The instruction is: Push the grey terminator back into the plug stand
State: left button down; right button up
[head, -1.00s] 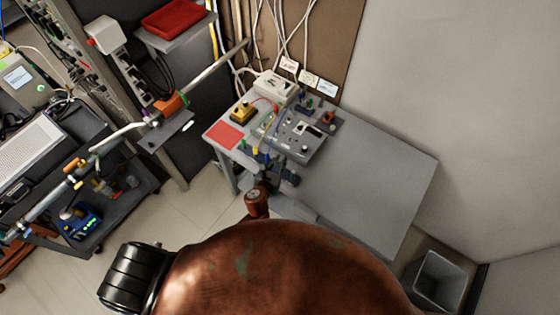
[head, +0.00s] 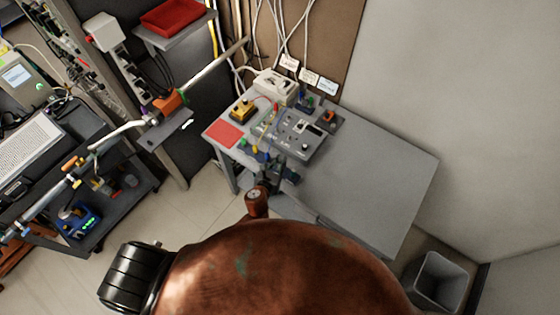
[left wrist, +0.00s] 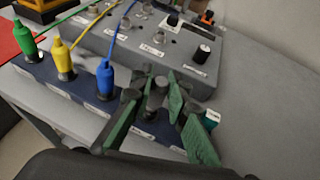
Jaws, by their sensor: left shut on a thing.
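The plug stand is a dark blue bar (left wrist: 82,91) along the table's front edge. A green plug (left wrist: 25,40), a yellow plug (left wrist: 62,56) and a blue plug (left wrist: 105,78) stand upright in it. The grey terminator (left wrist: 156,94) is a small dark grey cylinder over the right part of the stand. In the head view the left gripper (head: 272,172) is small and dark at the table's front edge. My right gripper is not in view.
A grey instrument box (head: 300,135) with knobs and sockets stands just behind the stand. A red mat (head: 224,134) and a yellow device (head: 243,110) lie at the left. The table's right side (head: 365,180) is clear. A bin (head: 438,278) stands on the floor.

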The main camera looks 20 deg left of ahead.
pick_arm(q)
jog(key=shift+f+b, duration=0.65)
jog(key=shift+f, duration=0.25)
jog(key=c, duration=1.8)
grip_release()
jog(key=v, duration=1.2)
